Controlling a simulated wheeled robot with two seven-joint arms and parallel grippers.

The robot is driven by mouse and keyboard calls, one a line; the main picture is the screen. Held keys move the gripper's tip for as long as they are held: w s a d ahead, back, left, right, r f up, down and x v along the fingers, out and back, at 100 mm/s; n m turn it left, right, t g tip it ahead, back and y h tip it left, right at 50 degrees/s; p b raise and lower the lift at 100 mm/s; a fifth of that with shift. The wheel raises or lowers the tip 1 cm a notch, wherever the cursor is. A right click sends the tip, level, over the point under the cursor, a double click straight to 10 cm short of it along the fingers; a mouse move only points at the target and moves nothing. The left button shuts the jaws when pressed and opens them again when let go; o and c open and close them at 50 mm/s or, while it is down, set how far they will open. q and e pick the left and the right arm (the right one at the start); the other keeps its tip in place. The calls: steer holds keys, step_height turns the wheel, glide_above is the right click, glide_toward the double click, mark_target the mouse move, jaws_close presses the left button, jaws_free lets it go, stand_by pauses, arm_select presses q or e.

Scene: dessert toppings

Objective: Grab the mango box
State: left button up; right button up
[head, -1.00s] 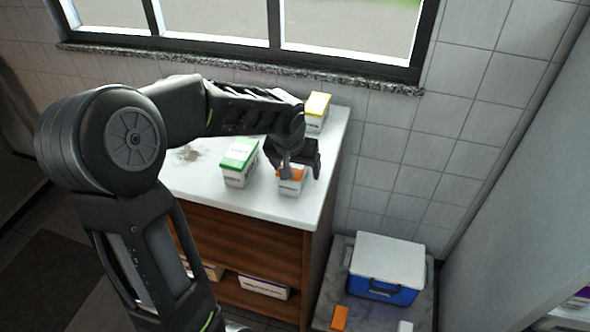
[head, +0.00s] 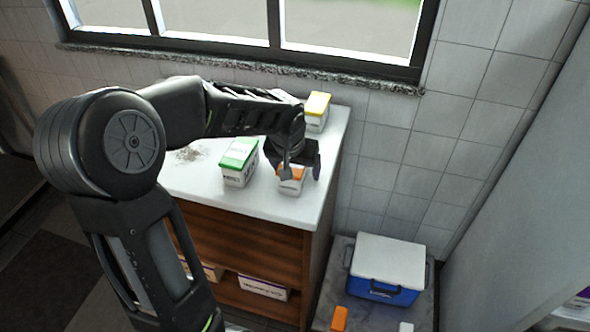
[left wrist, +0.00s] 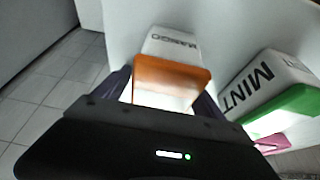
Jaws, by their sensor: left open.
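The mango box (head: 291,187) is white with an orange top and stands near the front right corner of the white counter. In the left wrist view the mango box (left wrist: 170,72) shows its MANGO label and orange rim between my fingers. My left gripper (head: 302,174) is open, with its fingers on either side of the box. In the left wrist view the left gripper's (left wrist: 163,88) dark fingers flank the orange top. My right gripper is not in view.
The green-topped mint box (head: 239,162) stands just left of the mango box, and its MINT label shows in the left wrist view (left wrist: 270,85). A yellow-topped box (head: 317,110) stands behind. A blue cooler (head: 386,270) sits lower right.

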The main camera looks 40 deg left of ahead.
arm_select(q)
jaws_close()
stand_by(0.8)
